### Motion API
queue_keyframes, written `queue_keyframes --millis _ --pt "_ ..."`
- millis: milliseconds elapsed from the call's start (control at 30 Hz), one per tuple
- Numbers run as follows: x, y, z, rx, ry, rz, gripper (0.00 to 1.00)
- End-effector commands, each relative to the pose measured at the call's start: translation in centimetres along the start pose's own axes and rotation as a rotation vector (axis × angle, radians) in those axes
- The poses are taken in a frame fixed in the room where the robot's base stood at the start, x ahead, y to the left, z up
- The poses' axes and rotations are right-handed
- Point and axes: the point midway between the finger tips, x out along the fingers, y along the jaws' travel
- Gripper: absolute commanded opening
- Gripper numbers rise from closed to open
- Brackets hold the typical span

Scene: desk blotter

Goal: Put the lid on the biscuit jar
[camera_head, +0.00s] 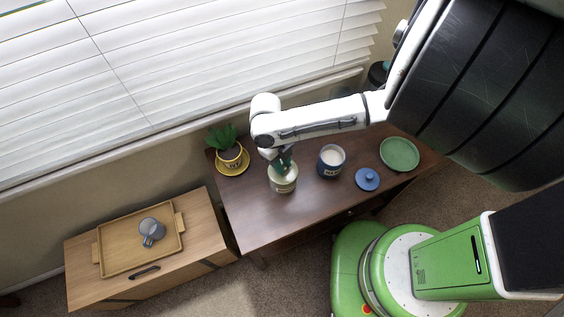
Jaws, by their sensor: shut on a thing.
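A pale cream-green jar (284,184) with a label stands on the dark wooden desk (300,225). My gripper (283,166) points down at its top, shut on what looks like a pale lid. The fingers hide most of that lid, and I cannot tell whether it is seated on the rim. A blue jar (331,168) with a label stands to the right, its top open and whitish inside. A blue lid (367,180) with a knob lies on the desk to its right. I cannot tell from labels which is the biscuit jar.
A green plate (400,154) lies at the desk's right. A potted plant (228,150) on a yellow saucer (236,171) stands at back left. A lower cabinet (200,225) holds a wooden tray (120,262) with a mug (151,229). The desk's front is clear.

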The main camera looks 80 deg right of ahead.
Motion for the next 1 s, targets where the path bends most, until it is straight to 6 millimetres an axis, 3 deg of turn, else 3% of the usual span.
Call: queue_keyframes --millis 100,133,400,600,867,1000 --pt "-0.01 -0.01 0.01 0.000 0.000 0.000 0.00" --pt "-0.01 -0.01 0.01 0.000 0.000 0.000 0.28" --pt "-0.01 -0.01 0.01 0.000 0.000 0.000 0.54" --pt "0.00 -0.01 0.01 0.000 0.000 0.000 0.57" --pt "0.00 -0.01 0.01 0.000 0.000 0.000 0.81" --pt "-0.01 -0.01 0.01 0.000 0.000 0.000 0.81"
